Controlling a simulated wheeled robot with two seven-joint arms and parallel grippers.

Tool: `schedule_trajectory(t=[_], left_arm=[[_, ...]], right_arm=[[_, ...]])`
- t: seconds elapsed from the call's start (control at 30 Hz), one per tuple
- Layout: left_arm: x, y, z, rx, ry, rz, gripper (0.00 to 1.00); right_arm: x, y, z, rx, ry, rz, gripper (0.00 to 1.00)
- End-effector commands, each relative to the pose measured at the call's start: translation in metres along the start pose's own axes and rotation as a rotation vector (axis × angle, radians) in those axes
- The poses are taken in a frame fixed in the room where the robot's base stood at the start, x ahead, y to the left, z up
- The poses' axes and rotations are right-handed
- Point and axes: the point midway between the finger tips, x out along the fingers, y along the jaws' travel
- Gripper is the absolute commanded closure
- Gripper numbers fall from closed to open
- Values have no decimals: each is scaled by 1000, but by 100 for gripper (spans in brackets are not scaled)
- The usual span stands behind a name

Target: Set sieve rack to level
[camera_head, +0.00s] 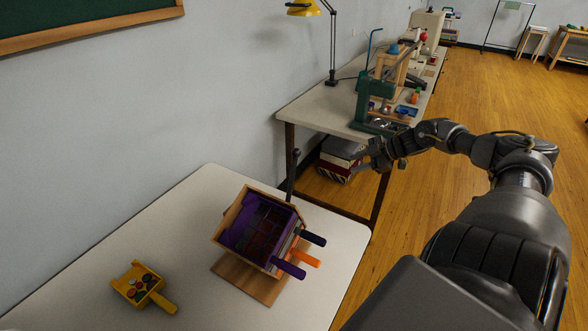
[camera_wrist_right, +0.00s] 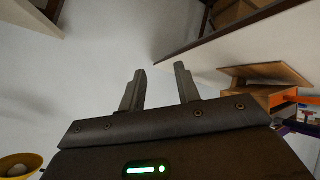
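The sieve rack (camera_head: 232,217) is a light wooden box on the white table, tilted on a wooden base board (camera_head: 250,282). A purple sieve with a dark mesh lies in its top. Purple (camera_head: 288,269), orange (camera_head: 306,259) and dark blue (camera_head: 313,238) handles stick out to the right. In the right wrist view the wooden rack (camera_wrist_right: 265,72) and the orange handle (camera_wrist_right: 300,99) show at the right edge. My right gripper (camera_head: 368,160) is beyond the rack, up and to the right, apart from it. Its fingers (camera_wrist_right: 159,80) are spread and empty. My left gripper is out of view.
A small yellow scoop-like tray (camera_head: 128,290) with several round pieces lies left of the rack on the white table (camera_head: 180,215). A farther table (camera_head: 318,105) holds a green and wooden device (camera_head: 375,105) and a yellow lamp (camera_head: 303,8). Boxes (camera_head: 340,160) sit under it.

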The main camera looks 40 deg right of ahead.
Motion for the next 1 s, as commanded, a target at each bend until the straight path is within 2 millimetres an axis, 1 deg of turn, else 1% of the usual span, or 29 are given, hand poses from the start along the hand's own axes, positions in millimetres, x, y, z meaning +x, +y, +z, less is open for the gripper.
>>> schedule_trajectory(t=[0.03,0.07,0.1,0.17,0.2,0.27,0.3,0.37,0.4,0.5,0.63,0.7,0.8,1.0], left_arm=[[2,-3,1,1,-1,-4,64],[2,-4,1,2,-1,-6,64],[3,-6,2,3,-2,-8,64],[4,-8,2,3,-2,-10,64],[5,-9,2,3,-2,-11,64],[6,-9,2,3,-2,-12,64],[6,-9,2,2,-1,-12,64],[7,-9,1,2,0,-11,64],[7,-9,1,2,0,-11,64],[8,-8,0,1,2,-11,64],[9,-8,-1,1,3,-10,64],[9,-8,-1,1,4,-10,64],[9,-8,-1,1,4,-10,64],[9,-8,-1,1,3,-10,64]], right_arm=[[-11,17,-46,-73,19,-65,67],[-17,23,-72,-106,29,-107,67],[-24,27,-105,-149,37,-166,67],[-33,27,-154,-211,40,-261,67],[-39,23,-184,-247,34,-326,67],[-47,13,-226,-295,16,-426,67],[-52,4,-250,-324,-3,-490,67],[-59,-10,-281,-360,-36,-578,67],[-64,-21,-299,-378,-63,-633,67],[-73,-44,-332,-412,-127,-744,67],[-81,-64,-355,-433,-192,-833,67],[-83,-71,-362,-438,-212,-860,67],[-85,-75,-366,-440,-226,-875,67],[-81,-80,-364,-440,-225,-879,67]])
